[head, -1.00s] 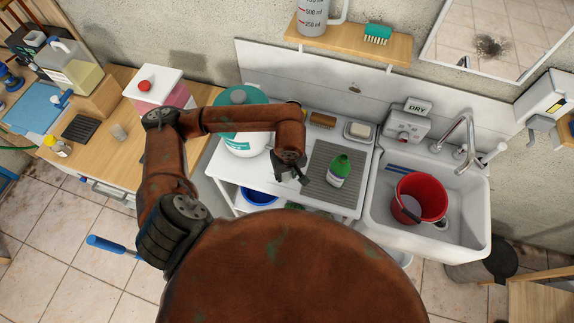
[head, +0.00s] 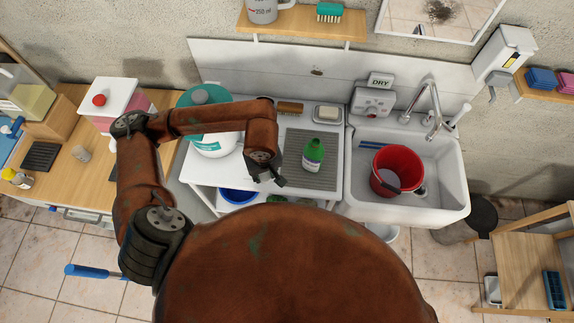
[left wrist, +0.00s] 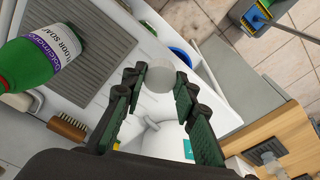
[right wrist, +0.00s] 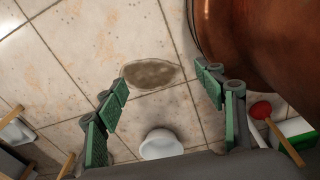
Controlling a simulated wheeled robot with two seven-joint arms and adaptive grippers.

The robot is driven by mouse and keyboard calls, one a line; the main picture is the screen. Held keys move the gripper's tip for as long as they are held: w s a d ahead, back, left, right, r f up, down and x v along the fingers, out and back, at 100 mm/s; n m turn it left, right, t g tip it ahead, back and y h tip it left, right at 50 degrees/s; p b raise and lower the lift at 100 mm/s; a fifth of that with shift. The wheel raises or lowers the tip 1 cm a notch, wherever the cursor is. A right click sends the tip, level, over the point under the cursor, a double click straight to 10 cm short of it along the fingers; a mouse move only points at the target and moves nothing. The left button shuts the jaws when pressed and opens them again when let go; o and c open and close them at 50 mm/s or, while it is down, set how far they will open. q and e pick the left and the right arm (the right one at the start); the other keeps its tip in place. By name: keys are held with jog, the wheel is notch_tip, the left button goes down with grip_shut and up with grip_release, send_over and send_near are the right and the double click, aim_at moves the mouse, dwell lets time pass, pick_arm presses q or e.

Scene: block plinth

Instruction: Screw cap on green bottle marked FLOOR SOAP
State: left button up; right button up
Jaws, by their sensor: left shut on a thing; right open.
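The green bottle (head: 313,156) with a white label stands upright on the ribbed grey drain mat, beside the sink. In the left wrist view the bottle (left wrist: 28,62) is at the upper left, its label partly reading "SOAP". My left gripper (head: 278,181) is just left and in front of the bottle, apart from it. In the left wrist view its fingers (left wrist: 160,82) are shut on a small whitish cap (left wrist: 159,78). The cap is too small to make out in the head view. My right gripper (right wrist: 165,80) is open and empty above the tiled floor, out of the head view.
A white jug with a teal lid (head: 205,95) stands left of the mat, behind my left arm. The sink (head: 440,203) holds a red bucket (head: 398,168). A brush (head: 290,107) and a soap dish (head: 327,114) lie behind the mat. A dark stain (right wrist: 152,73) marks the floor.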

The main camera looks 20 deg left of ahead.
pick_arm(q)
jog(key=w+r+m+h+b, duration=0.1)
jog(key=w+m+b, duration=0.1)
jog(key=w+m, duration=0.6)
jog(key=shift+w+a+r+b, duration=0.25)
jog(key=shift+w+a+b, duration=0.05)
jog(key=shift+a+b, duration=0.1)
pick_arm(e)
jog(key=f, duration=0.3)
jog(key=shift+s+a+f, duration=0.1)
jog(key=shift+s+a, duration=0.1)
jog(key=shift+a, duration=0.05)
jog(key=shift+c, duration=0.7)
